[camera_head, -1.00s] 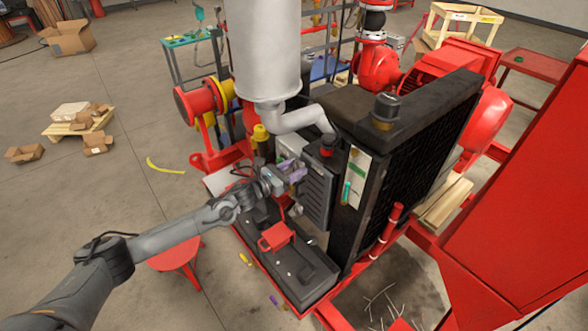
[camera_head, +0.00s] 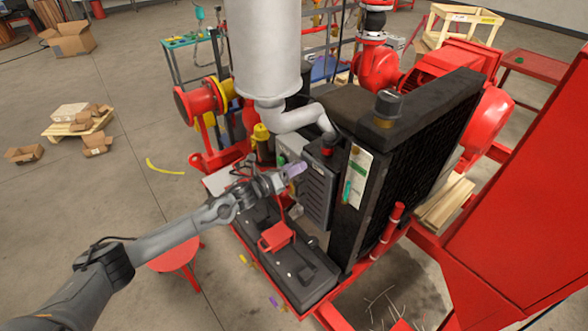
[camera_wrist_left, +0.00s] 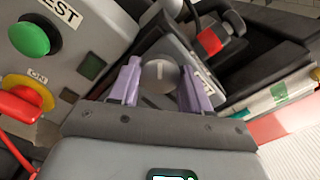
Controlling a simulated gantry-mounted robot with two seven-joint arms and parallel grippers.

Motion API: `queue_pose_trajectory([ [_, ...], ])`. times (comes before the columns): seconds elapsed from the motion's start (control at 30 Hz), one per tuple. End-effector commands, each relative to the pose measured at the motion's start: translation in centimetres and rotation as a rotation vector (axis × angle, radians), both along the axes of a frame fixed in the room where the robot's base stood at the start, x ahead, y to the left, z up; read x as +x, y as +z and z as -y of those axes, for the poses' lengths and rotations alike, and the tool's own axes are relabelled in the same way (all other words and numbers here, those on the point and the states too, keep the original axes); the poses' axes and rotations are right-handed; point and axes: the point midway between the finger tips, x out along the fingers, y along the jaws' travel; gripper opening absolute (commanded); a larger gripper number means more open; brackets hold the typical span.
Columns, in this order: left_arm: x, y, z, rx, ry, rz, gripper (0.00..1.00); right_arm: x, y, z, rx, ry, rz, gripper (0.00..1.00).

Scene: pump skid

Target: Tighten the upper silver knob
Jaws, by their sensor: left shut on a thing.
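My left gripper (camera_head: 293,170) reaches to the control box (camera_head: 317,190) beside the engine. In the left wrist view, its two purple fingers (camera_wrist_left: 161,70) are on either side of a round silver knob (camera_wrist_left: 158,76) with a pale mark on its face, and are shut on it. In the head view the knob is hidden behind the fingers. A second rounded grey shape (camera_wrist_left: 173,7) shows at the top edge of the wrist view, partly cut off; I cannot tell whether it is another knob. My right gripper is not in view.
In the wrist view, a green button (camera_wrist_left: 30,38) and a red switch lever (camera_wrist_left: 20,107) on a yellow base are on the panel to the left. The black radiator (camera_head: 347,225) stands to the right.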

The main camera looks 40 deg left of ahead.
Motion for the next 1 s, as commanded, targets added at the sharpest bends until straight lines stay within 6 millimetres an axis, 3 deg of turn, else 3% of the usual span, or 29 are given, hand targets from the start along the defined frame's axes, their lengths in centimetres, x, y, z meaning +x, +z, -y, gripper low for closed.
queue_pose_trajectory([
  [1.0,0.01,-0.14,-0.07,-0.944,-0.001,-0.216,0.17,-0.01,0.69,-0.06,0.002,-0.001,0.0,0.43],
])
